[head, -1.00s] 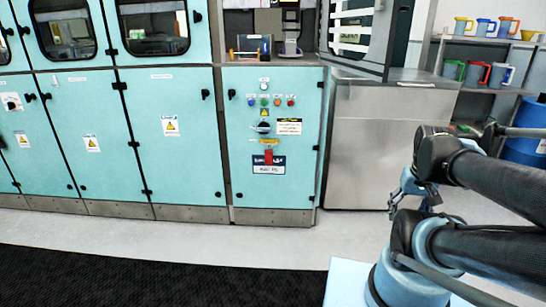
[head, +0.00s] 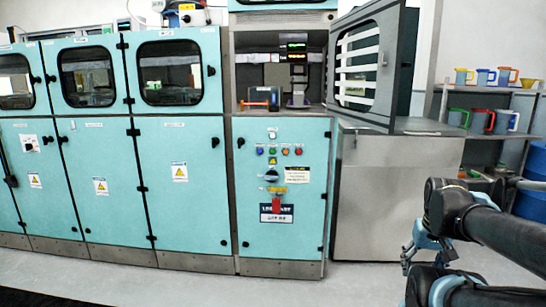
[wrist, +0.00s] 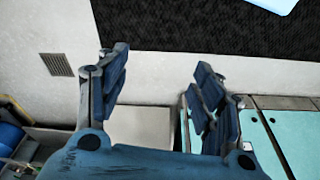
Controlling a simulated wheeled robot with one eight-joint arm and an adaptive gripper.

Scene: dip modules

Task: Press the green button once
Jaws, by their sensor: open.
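The green button (head: 272,151) is small and sits in a row with a blue, an orange and a red button on the front panel of a turquoise cabinet (head: 306,235). My gripper (head: 408,252) is at the right of the head view, in front of the steel cabinet and well apart from the button. In the wrist view my gripper (wrist: 160,70) has its two blue fingers spread with nothing between them. The green button cannot be made out in the wrist view.
A dark rotary switch (head: 271,175) and a red handle (head: 276,206) sit below the buttons. An open slatted door (head: 356,65) stands above the steel cabinet (head: 375,200). A shelf with several coloured jugs (head: 482,120) is at the right. The floor before the cabinets is clear.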

